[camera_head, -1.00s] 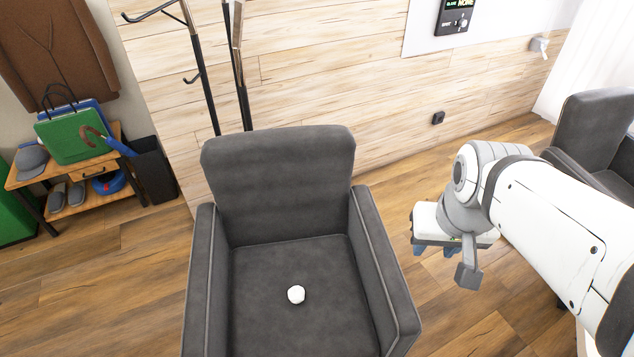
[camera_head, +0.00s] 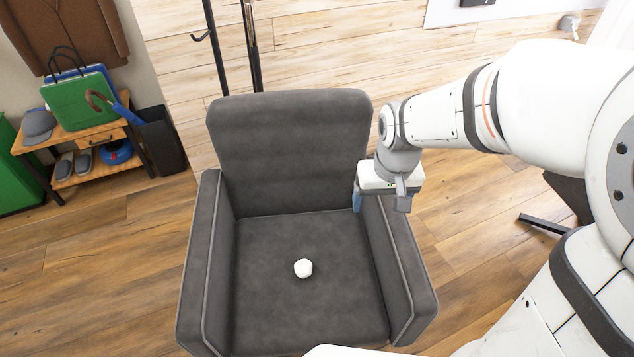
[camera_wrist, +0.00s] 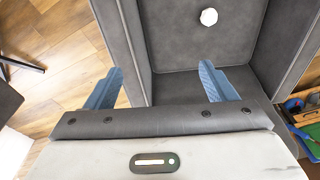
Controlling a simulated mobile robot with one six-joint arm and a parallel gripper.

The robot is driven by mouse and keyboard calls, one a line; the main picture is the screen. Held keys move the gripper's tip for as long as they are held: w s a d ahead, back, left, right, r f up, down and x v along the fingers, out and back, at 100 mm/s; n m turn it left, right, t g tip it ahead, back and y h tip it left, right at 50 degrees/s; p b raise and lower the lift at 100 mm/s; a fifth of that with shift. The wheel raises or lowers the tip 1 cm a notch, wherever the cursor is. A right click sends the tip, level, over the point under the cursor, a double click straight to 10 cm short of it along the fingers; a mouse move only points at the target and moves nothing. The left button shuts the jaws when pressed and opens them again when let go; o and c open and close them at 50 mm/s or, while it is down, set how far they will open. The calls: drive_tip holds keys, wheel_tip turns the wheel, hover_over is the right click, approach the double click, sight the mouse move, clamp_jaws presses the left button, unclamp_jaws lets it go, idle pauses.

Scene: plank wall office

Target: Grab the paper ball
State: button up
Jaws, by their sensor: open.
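The white paper ball (camera_head: 303,268) lies on the seat of the dark grey armchair (camera_head: 288,150). In the wrist view the paper ball (camera_wrist: 209,17) shows near the top, beyond my fingers and right of the middle. My gripper (camera_wrist: 160,85) is open, with its two blue fingers apart and nothing between them. In the head view my gripper (camera_head: 358,200) is above the chair's right armrest, up and to the right of the ball. One blue fingertip shows there; the other is hidden.
The armrests and backrest (camera_head: 288,140) rise around the seat. A coat stand (camera_head: 250,45) is behind the chair. A small wooden bench (camera_head: 90,145) with a green bag (camera_head: 80,101) and a dark bin (camera_head: 160,140) stand at the left. The rest of the seat is clear.

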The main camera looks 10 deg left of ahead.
drive_tip(key=w+a+f+n+b, duration=0.1)
drive_tip(key=w+a+f+b, duration=0.15)
drive_tip(key=a+f, duration=0.4)
drive_tip(key=w+a+f+n+b, duration=0.1)
drive_tip(key=a+f+b, duration=0.2)
drive_tip(key=f, duration=0.7)
drive_tip(key=n+g+b, duration=0.1)
drive_tip(key=b, duration=0.4)
hover_over(303, 265)
wheel_tip(303, 265, down, 15)
drive_tip(key=shift+w+f, duration=0.1)
drive_tip(key=shift+w, duration=0.05)
wheel_tip(303, 265, down, 6)
drive_tip(key=shift+r+b, duration=0.1)
drive_tip(key=shift+b, duration=0.45)
drive_tip(key=shift+r, duration=0.1)
drive_tip(key=shift+c, duration=0.4)
drive_tip(key=c, duration=1)
